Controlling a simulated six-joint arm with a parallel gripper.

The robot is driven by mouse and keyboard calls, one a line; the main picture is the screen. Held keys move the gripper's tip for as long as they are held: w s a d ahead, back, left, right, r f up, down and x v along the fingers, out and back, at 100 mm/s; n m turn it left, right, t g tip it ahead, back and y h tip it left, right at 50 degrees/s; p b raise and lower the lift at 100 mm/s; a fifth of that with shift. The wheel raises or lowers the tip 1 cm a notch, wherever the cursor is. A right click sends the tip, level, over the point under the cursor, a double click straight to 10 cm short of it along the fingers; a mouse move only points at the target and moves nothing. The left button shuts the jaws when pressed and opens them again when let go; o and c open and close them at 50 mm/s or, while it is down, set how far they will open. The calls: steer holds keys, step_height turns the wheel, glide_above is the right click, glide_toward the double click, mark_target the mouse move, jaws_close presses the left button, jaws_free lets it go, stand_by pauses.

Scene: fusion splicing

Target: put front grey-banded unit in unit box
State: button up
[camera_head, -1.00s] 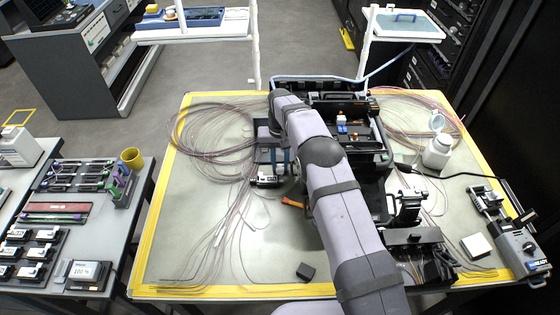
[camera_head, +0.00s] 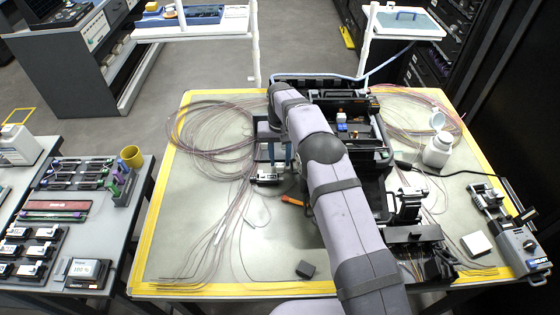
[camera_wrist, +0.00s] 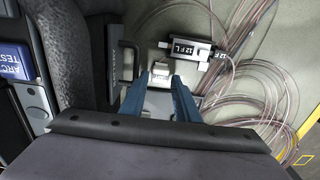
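My gripper (camera_wrist: 158,88) has two blue fingers, set apart, pointing down at the table in the wrist view. In the head view my gripper (camera_head: 279,158) is over the left part of the mat, beside the black case. A small pale block (camera_wrist: 158,100) shows in the gap between the fingers; I cannot tell whether they touch it. A dark unit with a pale label reading "12 F L" (camera_wrist: 185,54) lies just beyond the right finger, and it also shows in the head view (camera_head: 267,179). I cannot tell a grey band or a unit box for certain.
Thin fibre loops (camera_head: 205,140) spread across the mat (camera_head: 190,245). The black case (camera_head: 350,130) stands right of my gripper. A white bottle (camera_head: 437,151) stands at right. The left table (camera_head: 62,225) holds several labelled units.

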mark_target(280, 164)
step_height(280, 164, up, 11)
steer(key=b, duration=0.1)
steer(key=shift+o, duration=0.3)
steer(key=shift+f, duration=0.1)
